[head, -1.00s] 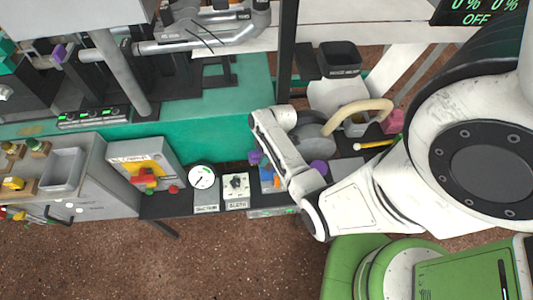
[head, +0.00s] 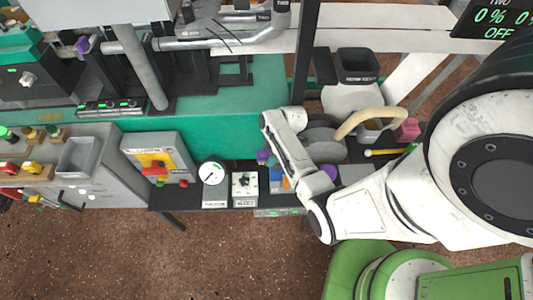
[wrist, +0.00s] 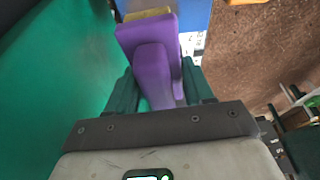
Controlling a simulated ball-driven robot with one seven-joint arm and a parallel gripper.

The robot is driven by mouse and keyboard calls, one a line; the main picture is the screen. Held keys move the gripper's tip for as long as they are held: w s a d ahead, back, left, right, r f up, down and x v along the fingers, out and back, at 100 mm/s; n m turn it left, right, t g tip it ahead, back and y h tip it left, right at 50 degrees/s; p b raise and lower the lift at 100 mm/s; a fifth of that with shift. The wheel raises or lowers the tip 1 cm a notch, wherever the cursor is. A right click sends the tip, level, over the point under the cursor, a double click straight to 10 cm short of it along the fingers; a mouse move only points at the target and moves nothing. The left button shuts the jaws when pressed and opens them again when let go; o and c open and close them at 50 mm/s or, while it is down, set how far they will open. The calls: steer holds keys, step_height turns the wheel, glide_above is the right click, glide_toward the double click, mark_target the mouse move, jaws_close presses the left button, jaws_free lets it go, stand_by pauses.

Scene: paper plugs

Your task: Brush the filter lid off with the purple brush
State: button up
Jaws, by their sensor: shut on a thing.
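In the wrist view, my gripper (wrist: 160,88) is shut on the purple brush (wrist: 150,62). The brush points away from the gripper, with a pale yellow edge at its far end. Beyond it is a blue surface (wrist: 188,14). In the head view, my gripper is hidden by my arm. Purple patches show left of my arm (head: 263,157) and right of it (head: 328,171); I cannot tell which is the brush. I cannot make out the filter lid for certain, nor whether the brush touches anything.
A round gauge (head: 213,173) and a white switch box (head: 244,188) stand left of my arm. A panel with a red and yellow handle (head: 157,168) is further left. A dark bin (head: 358,64) and a pink block (head: 407,129) are behind my arm. The front floor is clear.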

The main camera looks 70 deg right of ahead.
steer(key=shift+s+d+r+p, duration=0.15)
steer(key=shift+s+d, duration=0.3)
steer(key=shift+s, duration=0.65)
steer(key=shift+s+d+p, duration=0.1)
steer(key=shift+s+d, duration=0.35)
steer(key=shift+s, duration=0.6)
steer(key=shift+s+d+r+p, duration=0.15)
steer(key=shift+s+d, duration=0.3)
steer(key=shift+s, duration=0.65)
step_height(320, 180, up, 6)
steer(key=p, duration=0.5)
steer(key=shift+p, duration=0.3)
steer(key=shift+r+p, duration=1.3)
steer(key=shift+r, duration=0.15)
steer(key=shift+w, duration=0.1)
